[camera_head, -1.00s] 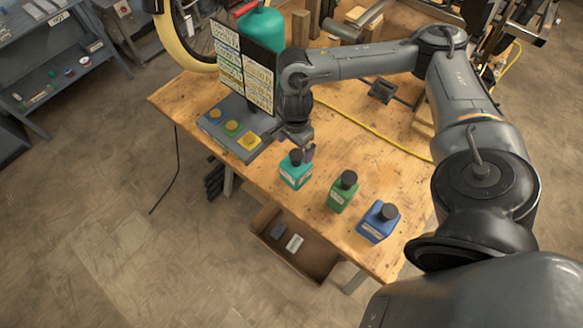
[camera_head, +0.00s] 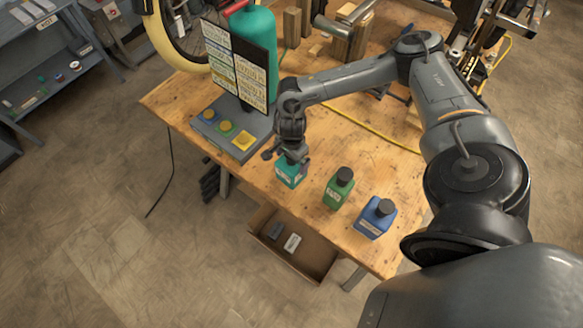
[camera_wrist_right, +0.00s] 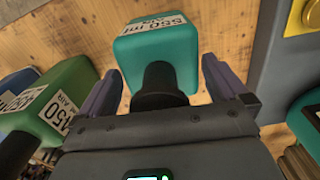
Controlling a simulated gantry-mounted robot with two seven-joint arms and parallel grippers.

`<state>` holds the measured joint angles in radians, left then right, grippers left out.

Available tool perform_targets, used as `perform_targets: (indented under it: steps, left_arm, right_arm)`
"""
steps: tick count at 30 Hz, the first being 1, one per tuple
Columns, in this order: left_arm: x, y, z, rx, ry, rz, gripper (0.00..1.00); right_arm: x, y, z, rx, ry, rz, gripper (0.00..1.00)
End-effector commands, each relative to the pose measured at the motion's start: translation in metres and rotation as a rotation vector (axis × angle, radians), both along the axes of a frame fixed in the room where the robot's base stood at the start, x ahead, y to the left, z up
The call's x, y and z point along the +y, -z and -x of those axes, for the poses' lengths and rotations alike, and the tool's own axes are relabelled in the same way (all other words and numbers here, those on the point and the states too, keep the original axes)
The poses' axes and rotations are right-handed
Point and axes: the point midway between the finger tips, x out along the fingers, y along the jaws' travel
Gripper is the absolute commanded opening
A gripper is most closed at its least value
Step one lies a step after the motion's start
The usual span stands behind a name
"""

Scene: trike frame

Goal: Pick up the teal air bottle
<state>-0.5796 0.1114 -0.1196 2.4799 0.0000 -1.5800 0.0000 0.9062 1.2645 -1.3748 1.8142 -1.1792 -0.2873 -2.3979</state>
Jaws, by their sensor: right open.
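The small teal bottle (camera_head: 289,178) with a black cap and white label stands on the wooden workbench, left of a green and a blue bottle. In the right wrist view the teal bottle (camera_wrist_right: 157,48) lies between the two spread fingers of my right gripper (camera_wrist_right: 163,66), its black cap towards the palm. In the head view my right gripper (camera_head: 290,157) is down over the bottle's top and hides its cap. The fingers are open, with visible gaps on both sides of the bottle. My left gripper is not in view.
The green bottle (camera_head: 338,189) and blue bottle (camera_head: 375,219) stand close by on the right. A button panel (camera_head: 228,135) with a label board stands at left, and a large teal tank (camera_head: 260,50) is behind it. An open drawer (camera_head: 310,250) is below the bench edge.

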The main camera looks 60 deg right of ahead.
Motion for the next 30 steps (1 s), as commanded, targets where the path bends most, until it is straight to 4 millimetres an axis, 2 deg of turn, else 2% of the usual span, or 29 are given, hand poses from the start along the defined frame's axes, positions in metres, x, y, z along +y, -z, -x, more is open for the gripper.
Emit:
perform_targets:
  steps: [6, 20, 30]
  left_arm:
    - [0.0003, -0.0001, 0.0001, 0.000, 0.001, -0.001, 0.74]
    - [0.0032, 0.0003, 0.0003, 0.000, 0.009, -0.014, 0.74]
    - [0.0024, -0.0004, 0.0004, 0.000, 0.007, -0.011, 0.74]
  right_arm:
    - [0.0000, 0.0002, -0.0001, 0.000, 0.000, 0.000, 0.98]
    - [0.0000, -0.0003, -0.0002, 0.000, 0.001, 0.000, 0.28]
    - [0.0000, -0.0058, -0.0009, -0.002, 0.001, 0.000, 0.26]
